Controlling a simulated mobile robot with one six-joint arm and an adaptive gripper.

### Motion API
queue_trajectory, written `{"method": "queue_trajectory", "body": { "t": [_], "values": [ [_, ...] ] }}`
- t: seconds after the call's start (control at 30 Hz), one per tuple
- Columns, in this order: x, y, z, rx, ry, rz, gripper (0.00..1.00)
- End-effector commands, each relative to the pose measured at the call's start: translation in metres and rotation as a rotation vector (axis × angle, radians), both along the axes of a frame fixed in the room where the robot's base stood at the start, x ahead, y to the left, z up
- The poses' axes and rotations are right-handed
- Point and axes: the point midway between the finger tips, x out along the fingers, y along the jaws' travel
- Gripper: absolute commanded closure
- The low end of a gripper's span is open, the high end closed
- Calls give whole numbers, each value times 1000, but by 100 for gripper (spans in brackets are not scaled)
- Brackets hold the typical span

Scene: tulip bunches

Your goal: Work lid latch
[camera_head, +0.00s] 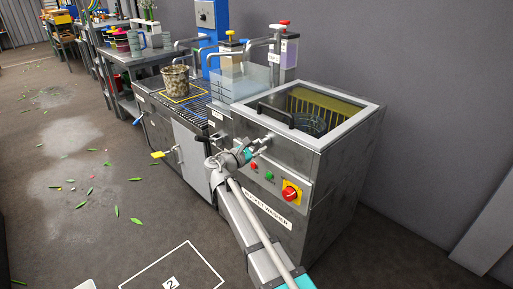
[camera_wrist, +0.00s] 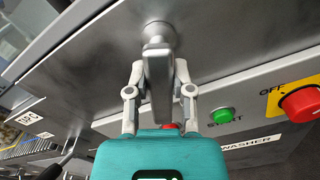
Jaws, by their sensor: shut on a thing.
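A dark bar handle (camera_head: 276,114) runs along the lid's left part. The lid latch (camera_wrist: 158,72) is a flat grey lever on a round knob at the top of the front face. My gripper (camera_wrist: 158,85) is shut on this lever, one finger on each side. In the head view my gripper (camera_head: 260,144) is at the washer's front, below the lid's edge, and mostly hides the latch. A dark bucket (camera_head: 311,124) shows through the lid.
Below the latch are a green START button (camera_wrist: 222,115), a red button (camera_wrist: 168,126) and a red OFF switch (camera_wrist: 300,103). A roller bench with a patterned bucket (camera_head: 175,80) stands left of the washer. Open floor lies in front, with scattered leaves.

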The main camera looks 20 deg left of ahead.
Motion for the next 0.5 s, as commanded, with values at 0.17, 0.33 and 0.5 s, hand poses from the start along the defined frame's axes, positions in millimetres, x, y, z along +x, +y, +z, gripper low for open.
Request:
{"method": "queue_trajectory", "body": {
  "t": [0.17,0.33,0.5],
  "values": [
    [3,0,2,155,-67,-3,100],
    [6,0,4,303,-133,-5,100],
    [7,1,6,450,-198,-6,100]
  ]
}}
